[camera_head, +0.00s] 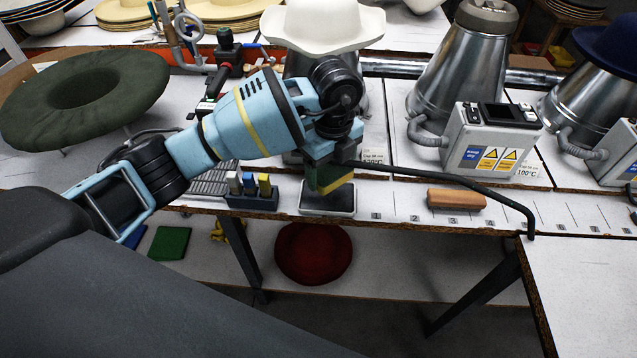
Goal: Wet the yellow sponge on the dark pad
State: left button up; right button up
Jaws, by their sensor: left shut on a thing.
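My left arm reaches in from the left, and its gripper (326,163) is shut on the yellow sponge (334,184), pointing down. The sponge has a yellow layer and a green layer and sits tilted in the jaws. The jaws hide its upper part. The dark pad (329,204) lies in a light-rimmed tray near the table's front edge, directly below the sponge. The sponge's lower edge is at or just above the pad; I cannot tell whether they touch. My right gripper is not in view.
A small holder (250,198) with coloured blocks stands left of the pad. A brown block (456,199) lies to the right. A black bent rod (450,176) runs along the table there. A steel steamer (462,65) and control box (489,140) stand behind.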

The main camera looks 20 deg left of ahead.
pick_arm(q)
jog(key=shift+w+a+r, duration=0.15)
jog(key=shift+w+a, duration=0.05)
jog(key=shift+a, duration=0.1)
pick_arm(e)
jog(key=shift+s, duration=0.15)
pick_arm(q)
jog(key=shift+f+b, duration=0.45)
jog(key=shift+f, duration=0.45)
notch_tip(320, 180, down, 3)
jog(key=shift+f+b, duration=0.2)
jog(key=shift+b, duration=0.85)
jog(key=shift+f+b, duration=0.4)
jog(key=shift+f, duration=0.1)
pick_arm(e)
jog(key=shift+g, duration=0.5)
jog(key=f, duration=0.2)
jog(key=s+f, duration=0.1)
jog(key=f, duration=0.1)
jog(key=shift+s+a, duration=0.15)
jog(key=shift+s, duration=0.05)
pick_arm(q)
jog(key=shift+r, duration=0.1)
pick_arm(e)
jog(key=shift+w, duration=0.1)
pick_arm(q)
jog(key=shift+f, duration=0.2)
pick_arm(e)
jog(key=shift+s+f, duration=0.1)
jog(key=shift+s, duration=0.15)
